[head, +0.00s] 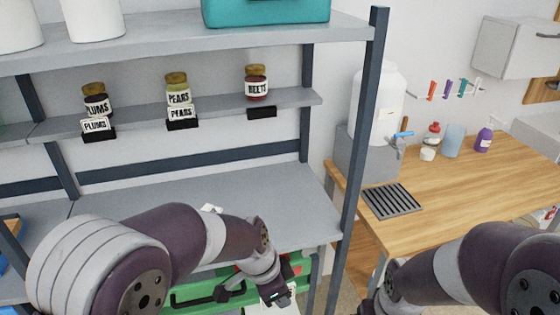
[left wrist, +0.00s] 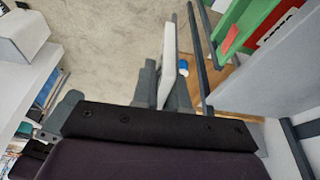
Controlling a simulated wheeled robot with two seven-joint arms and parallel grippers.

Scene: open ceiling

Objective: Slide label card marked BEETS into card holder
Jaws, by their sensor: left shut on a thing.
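My left gripper (head: 275,291) is low in front of the shelving, below the middle shelf. It is shut on a white card (head: 288,303), cut off by the bottom of the head view. In the left wrist view the card (left wrist: 168,65) stands edge-on between the fingers (left wrist: 162,90); its lettering cannot be read there. The empty black card holder (head: 262,112) is on the narrow shelf's front edge, under the BEETS jar (head: 257,84), well above the gripper. My right gripper is out of view; only its arm shows at lower right.
The PLUMS holder (head: 97,128) and PEARS holder (head: 182,116) hold cards below their jars. A grey shelf (head: 250,190) lies above a green crate (head: 200,294). A dark upright post (head: 352,150) bounds the right side, beside a wooden counter (head: 450,205).

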